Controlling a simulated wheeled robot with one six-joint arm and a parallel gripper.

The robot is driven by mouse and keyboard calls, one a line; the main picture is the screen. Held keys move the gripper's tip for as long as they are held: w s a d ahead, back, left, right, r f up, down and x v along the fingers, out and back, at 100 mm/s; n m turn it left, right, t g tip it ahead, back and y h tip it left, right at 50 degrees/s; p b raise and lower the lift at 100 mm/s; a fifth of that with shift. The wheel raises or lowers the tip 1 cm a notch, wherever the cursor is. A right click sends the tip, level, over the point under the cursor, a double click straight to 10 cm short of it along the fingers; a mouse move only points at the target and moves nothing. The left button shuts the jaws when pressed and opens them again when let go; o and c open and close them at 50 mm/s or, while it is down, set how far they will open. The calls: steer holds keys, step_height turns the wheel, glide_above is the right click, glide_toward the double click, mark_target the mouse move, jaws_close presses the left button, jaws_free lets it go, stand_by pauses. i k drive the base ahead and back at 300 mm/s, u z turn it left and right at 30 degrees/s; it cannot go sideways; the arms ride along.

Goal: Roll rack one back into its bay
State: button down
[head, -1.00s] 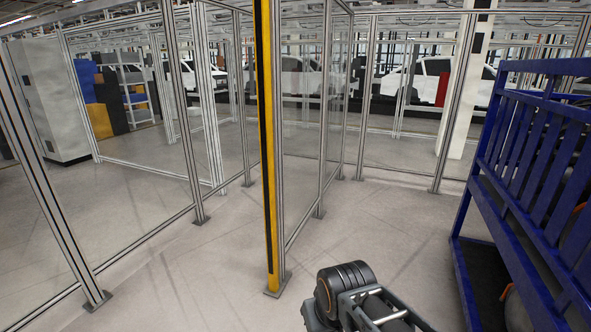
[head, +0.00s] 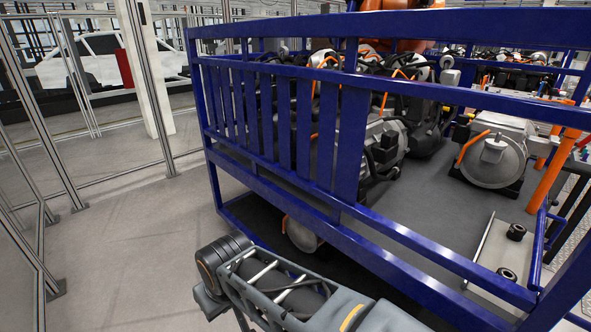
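A blue metal rack (head: 350,135) fills the middle and right of the head view, close in front of me. It has slatted sides, a dark lower floor and a grey upper deck. Several grey drive units with black and orange cables stand on it, one of them (head: 495,160) at the right. I cannot tell from any label whether this is rack one. No marked bay is clearly seen. My arm shows at the bottom, in front of the rack's near side; its gripper end is not in view.
Clear-panel fencing on metal posts (head: 170,165) stands at the left and behind. Bare grey floor (head: 130,260) lies between the fence and the rack. A white column (head: 155,75) stands beyond the fence. An orange post (head: 560,155) rises at the right.

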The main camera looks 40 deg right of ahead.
mark_target(348, 161)
steer(key=z, duration=0.45)
steer(key=i, duration=2.1)
steer(key=z, duration=0.15)
